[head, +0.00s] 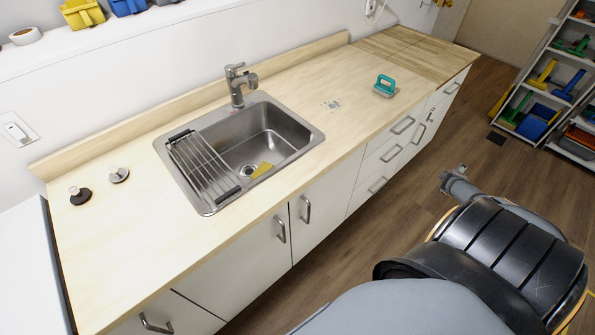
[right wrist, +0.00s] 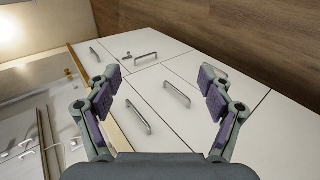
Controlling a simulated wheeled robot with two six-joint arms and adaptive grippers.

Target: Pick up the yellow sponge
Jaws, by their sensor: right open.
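The yellow sponge (head: 262,170) lies in the basin of the metal sink (head: 294,122), near its front side and just right of the drain rack. My right gripper (right wrist: 162,85) is open and empty in the right wrist view, with white cabinet doors and drawers beyond its fingers. The sponge cannot be made out in the right wrist view. In the head view my arm is at the lower right, apart from the counter, and its fingers do not show clearly. My left gripper is not in view.
The faucet (head: 238,85) stands behind the basin. A teal-handled brush (head: 385,86) and two small knobs (head: 80,195) are on the wooden counter (head: 140,250). Cabinet handles (head: 307,209) stick out in front.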

